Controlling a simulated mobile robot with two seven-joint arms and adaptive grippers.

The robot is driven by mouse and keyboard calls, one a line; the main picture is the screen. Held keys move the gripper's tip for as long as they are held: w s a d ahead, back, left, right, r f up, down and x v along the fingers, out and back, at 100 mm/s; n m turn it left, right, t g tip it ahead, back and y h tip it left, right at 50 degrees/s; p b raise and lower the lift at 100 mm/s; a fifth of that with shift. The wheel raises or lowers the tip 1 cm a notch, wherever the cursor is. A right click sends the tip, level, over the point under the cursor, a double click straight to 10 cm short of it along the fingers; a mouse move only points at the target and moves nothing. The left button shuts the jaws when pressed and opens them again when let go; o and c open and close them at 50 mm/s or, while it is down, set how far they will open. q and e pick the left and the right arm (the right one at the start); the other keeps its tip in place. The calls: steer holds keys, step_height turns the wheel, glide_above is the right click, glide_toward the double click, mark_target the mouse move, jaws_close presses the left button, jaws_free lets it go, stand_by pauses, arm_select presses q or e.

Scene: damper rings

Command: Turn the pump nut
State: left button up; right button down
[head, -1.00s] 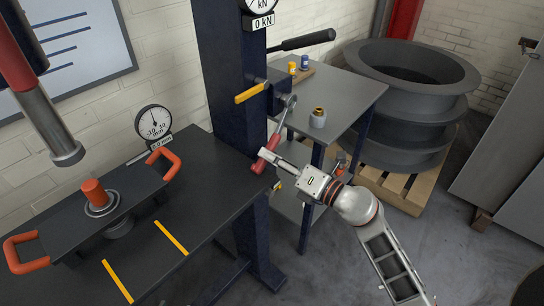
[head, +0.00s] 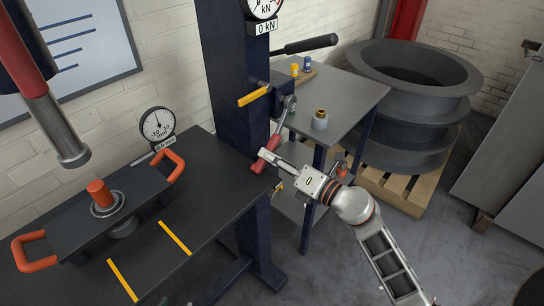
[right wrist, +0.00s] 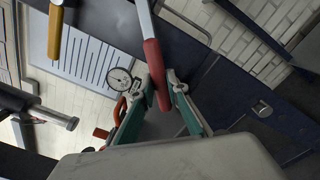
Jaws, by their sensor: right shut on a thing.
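A wrench with a silver shaft and red handle (head: 265,157) hangs slanting down from the side of the dark blue press column. Its upper end sits at the pump nut (head: 290,101), which is small and mostly covered by the wrench head. My right gripper (head: 273,157) is shut on the red handle. In the right wrist view, the fingers (right wrist: 160,88) stand on both sides of the red handle (right wrist: 154,64), and the shaft runs up out of the picture. My left gripper is not in view.
A yellow lever (head: 254,96) and a black-handled lever (head: 305,45) stick out near the nut. The black press table (head: 200,185) lies left of the gripper. Large grey rings (head: 415,90) stand on a pallet.

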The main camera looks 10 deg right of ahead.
steer(key=shift+w+a+r, duration=0.1)
steer(key=shift+w+a, duration=0.25)
steer(key=shift+w, duration=0.1)
stand_by(0.3)
steer(key=c, duration=1.9)
jaws_free()
steer(key=c, duration=0.4)
steer(key=shift+p, duration=0.3)
